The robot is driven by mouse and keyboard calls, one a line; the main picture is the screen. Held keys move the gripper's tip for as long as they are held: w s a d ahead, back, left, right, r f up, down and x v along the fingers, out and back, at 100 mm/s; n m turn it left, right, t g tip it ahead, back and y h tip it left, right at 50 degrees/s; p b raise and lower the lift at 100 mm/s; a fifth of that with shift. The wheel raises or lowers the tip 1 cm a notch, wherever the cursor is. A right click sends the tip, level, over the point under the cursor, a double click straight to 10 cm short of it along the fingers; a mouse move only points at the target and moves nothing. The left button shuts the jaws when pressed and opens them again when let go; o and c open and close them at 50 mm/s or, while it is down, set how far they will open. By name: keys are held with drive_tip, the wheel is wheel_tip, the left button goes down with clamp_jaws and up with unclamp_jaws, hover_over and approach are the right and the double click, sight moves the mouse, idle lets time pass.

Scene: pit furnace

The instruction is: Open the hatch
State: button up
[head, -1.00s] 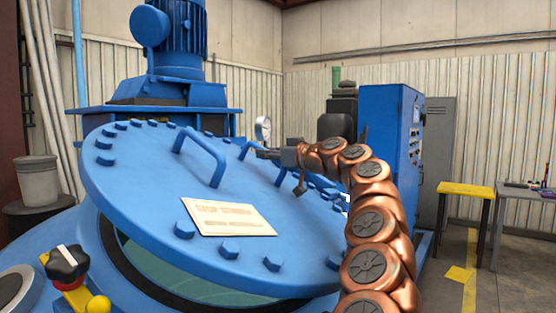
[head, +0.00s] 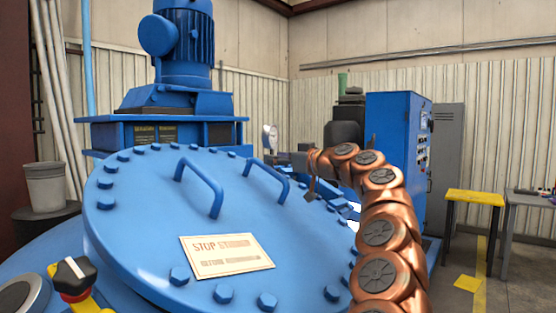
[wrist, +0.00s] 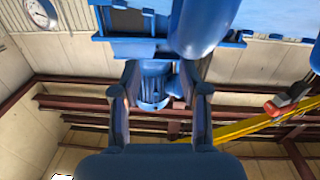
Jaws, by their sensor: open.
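The hatch is a large round blue lid (head: 150,220) ringed with bolts, filling the middle of the head view. It carries two bar handles, the left handle (head: 205,185) and the right handle (head: 268,180), and a sign (head: 226,256). Its top face slopes toward me, and no opening shows under its visible rim. My gripper (head: 284,160) is just beyond the right handle, partly hidden, and seems not to hold it. In the wrist view my gripper (wrist: 158,86) has its fingers apart, with a blue bar-like part (wrist: 205,25) above them, not between them.
A blue motor housing (head: 183,45) rises behind the lid, with a gauge (head: 270,137) beside it. A black knob (head: 73,277) is at the lower left. A blue cabinet (head: 398,150) and a yellow stool (head: 474,200) stand at the right. The floor there is partly clear.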

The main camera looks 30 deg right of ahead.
drive_tip(key=shift+s, duration=0.15)
drive_tip(key=v, duration=1.1)
drive_tip(key=shift+s+d, duration=0.15)
drive_tip(key=shift+s, duration=0.25)
idle(0.4)
